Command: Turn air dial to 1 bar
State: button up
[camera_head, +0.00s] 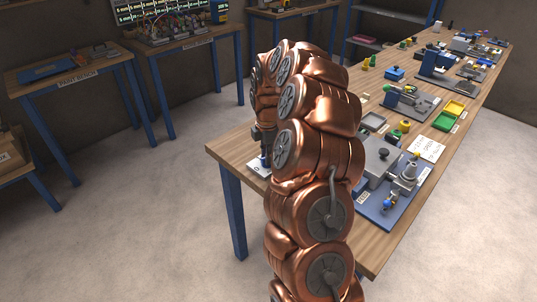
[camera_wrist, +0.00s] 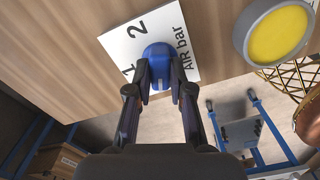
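The air dial (camera_wrist: 157,52) is a blue knob on a white card (camera_wrist: 118,45) printed with 1, 2 and "AIR bar" in the wrist view. My gripper (camera_wrist: 160,78) has one dark finger on each side of the knob, and the knob appears to fill the gap between them.
A yellow disc in a grey ring (camera_wrist: 278,35) stands right of the card, beside a gold lattice object (camera_wrist: 293,77). The long wooden bench (camera_head: 228,147) carries a blue-based apparatus (camera_head: 383,210) and several other devices further back. Bare wood lies left of the card.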

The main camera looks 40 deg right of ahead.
grip_shut()
jog(key=shift+w+d, duration=0.1)
jog(key=shift+d, duration=0.05)
jog(key=shift+f+m+b, duration=0.1)
jog(key=shift+m+b, duration=0.3)
jog(key=shift+b, duration=0.1)
jog(key=shift+m+b, duration=0.6)
jog(key=shift+b, duration=0.1)
jog(key=m+b, duration=0.3)
jog(key=shift+f+m, duration=0.1)
jog(key=shift+m, duration=0.2)
jog(key=m+b, duration=0.2)
jog(key=m, duration=0.1)
jog(key=shift+m+b, duration=0.3)
jog(key=shift+b, duration=0.1)
jog(key=shift+r+m+b, duration=0.2)
jog(key=shift+m+b, duration=1.05)
jog(key=shift+m, duration=1.05)
